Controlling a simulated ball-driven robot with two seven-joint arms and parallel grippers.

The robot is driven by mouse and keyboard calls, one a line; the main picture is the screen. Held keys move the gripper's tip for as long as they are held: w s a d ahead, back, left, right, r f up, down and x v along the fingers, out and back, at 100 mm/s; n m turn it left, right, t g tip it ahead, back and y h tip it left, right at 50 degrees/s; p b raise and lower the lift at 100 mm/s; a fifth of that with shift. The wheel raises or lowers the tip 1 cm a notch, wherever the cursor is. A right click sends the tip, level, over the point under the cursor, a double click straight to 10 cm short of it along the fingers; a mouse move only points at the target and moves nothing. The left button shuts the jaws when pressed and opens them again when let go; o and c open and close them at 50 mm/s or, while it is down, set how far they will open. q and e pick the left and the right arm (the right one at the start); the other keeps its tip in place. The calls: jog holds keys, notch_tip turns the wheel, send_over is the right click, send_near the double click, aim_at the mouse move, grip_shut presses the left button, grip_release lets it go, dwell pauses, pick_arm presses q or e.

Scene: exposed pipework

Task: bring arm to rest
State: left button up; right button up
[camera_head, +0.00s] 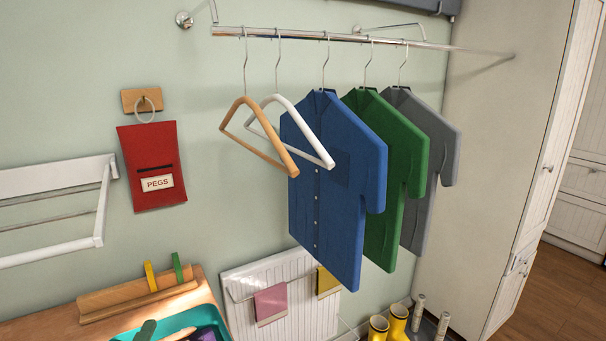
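Neither of my arms and neither gripper shows in the head view. A chrome rail (300,36) runs along the upper wall. A wooden hanger (262,150) and a white hanger (303,132) hang empty from its left part. A blue shirt (335,185), a green shirt (392,185) and a grey shirt (432,140) hang from it on hangers to the right.
A red peg bag (152,165) hangs on a wall hook. A white rack (55,210) juts from the left wall. Below are a wooden top with a teal tub (175,325), a radiator (285,290) with cloths and yellow boots (397,322). A tall cabinet (500,170) stands right.

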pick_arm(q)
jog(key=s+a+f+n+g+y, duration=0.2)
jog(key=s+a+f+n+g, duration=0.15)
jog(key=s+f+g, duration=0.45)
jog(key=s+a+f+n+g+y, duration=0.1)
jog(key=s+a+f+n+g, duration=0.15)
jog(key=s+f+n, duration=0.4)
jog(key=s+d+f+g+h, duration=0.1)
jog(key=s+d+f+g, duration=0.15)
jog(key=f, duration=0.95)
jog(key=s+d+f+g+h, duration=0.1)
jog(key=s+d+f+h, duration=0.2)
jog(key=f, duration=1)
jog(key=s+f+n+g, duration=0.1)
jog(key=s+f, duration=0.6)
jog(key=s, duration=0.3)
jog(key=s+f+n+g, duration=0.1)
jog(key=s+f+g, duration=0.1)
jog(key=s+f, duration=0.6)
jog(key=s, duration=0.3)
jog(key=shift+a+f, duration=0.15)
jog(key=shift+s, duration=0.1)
